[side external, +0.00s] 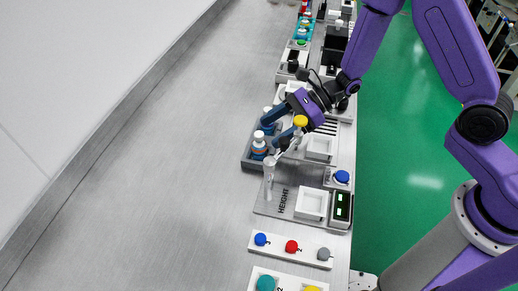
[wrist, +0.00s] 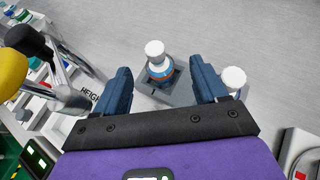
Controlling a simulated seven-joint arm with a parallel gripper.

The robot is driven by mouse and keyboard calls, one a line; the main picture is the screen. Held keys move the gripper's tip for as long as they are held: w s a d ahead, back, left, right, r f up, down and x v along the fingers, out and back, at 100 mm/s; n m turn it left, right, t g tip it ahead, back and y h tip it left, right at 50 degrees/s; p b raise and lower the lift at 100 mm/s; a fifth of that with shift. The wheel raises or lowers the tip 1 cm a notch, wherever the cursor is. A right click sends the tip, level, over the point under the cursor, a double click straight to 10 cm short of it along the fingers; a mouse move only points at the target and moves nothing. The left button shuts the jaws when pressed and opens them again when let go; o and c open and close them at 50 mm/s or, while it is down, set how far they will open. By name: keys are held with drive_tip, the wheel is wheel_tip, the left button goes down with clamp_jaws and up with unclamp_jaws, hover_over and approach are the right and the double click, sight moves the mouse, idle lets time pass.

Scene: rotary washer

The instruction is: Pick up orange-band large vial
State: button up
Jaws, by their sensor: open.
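The orange-band large vial (wrist: 160,70) has a white cap and stands in a grey holder. In the wrist view it shows ahead, in the gap between my two fingers, touching neither. In the side view an orange-banded vial (side external: 259,146) stands upright in a grey tray, just left of my lower finger. My gripper (side external: 271,131) has dark blue fingers, spread apart and empty; the wrist view shows them too (wrist: 160,85). A second white-capped vial (wrist: 233,78) stands beside the right finger in the wrist view, its body partly hidden.
A height station (side external: 283,204) with a clear cylinder (side external: 268,178) lies in front of the tray. A yellow knob (side external: 300,121) is close beside my gripper. A button panel (side external: 290,248) is nearer. The bench left of the tray is clear.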

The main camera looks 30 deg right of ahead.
sight(259, 141)
drive_tip(key=shift+x, duration=2.75)
drive_tip(key=shift+s, duration=0.15)
drive_tip(key=c, duration=1.2)
